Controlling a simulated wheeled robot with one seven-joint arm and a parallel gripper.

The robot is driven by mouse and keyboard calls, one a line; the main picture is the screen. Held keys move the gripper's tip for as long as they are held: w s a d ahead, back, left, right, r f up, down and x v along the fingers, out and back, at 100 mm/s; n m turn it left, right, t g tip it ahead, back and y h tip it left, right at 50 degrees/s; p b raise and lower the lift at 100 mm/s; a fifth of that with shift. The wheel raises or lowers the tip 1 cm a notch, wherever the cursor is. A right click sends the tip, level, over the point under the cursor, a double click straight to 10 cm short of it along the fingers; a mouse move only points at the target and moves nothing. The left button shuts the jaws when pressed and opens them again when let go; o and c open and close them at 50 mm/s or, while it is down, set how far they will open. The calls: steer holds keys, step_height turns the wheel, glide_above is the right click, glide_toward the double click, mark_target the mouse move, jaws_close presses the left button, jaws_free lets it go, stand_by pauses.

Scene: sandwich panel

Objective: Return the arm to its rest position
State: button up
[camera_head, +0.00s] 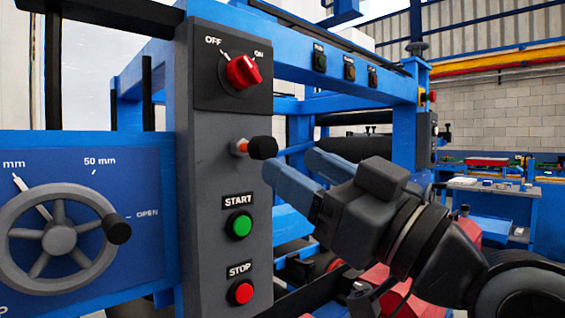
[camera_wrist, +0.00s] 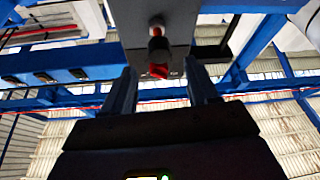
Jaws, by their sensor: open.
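My gripper (camera_head: 292,168) is open and empty, with its two blue-grey fingers pointing left toward the grey control panel (camera_head: 215,170). Its fingertips appear just right of and below a black-knobbed lever (camera_head: 262,147) with an orange collar; no contact shows, though the depth is hard to judge. In the wrist view my gripper (camera_wrist: 163,72) has its fingers spread, and the lever knob (camera_wrist: 158,46) and a red knob show in the gap between them, beyond the tips. My arm reaches in from the lower right in the head view.
The panel carries a red rotary switch (camera_head: 243,72) turned toward ON, a green START button (camera_head: 240,226) and a red STOP button (camera_head: 241,292). A grey handwheel (camera_head: 60,238) is at left. Blue machine frame bars (camera_head: 405,120) stand behind my gripper. A blue workbench (camera_head: 500,190) is far right.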

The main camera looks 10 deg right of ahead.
steer(key=shift+s+d+f, duration=0.2)
steer(key=shift+s+d, duration=0.1)
steer(key=shift+s, duration=0.1)
steer(key=s+d+f+m+h+p, duration=0.1)
steer(key=s+d+f+m+h, duration=0.25)
steer(key=f, duration=0.55)
steer(key=s+d+f+m+t+h, duration=0.1)
steer(key=s+d+f+m+h, duration=0.2)
steer(key=f, duration=0.5)
steer(key=s+d+f+m+h+p, duration=0.1)
steer(key=s+d+f+m+h, duration=0.2)
steer(key=f, duration=0.6)
steer(key=s+d+f+g+h, duration=0.1)
steer(key=s+f, duration=0.1)
steer(key=s, duration=0.6)
steer(key=s+d+f+g+h+p, duration=0.1)
steer(key=s+d+f+h, duration=0.1)
steer(key=s, duration=0.7)
steer(key=s+d+f+g+h+p, duration=0.1)
steer(key=s+f+h, duration=0.1)
steer(key=s, duration=0.7)
steer(key=shift+d+f, duration=0.35)
steer(key=shift+f, duration=0.5)
steer(key=shift+m, duration=0.25)
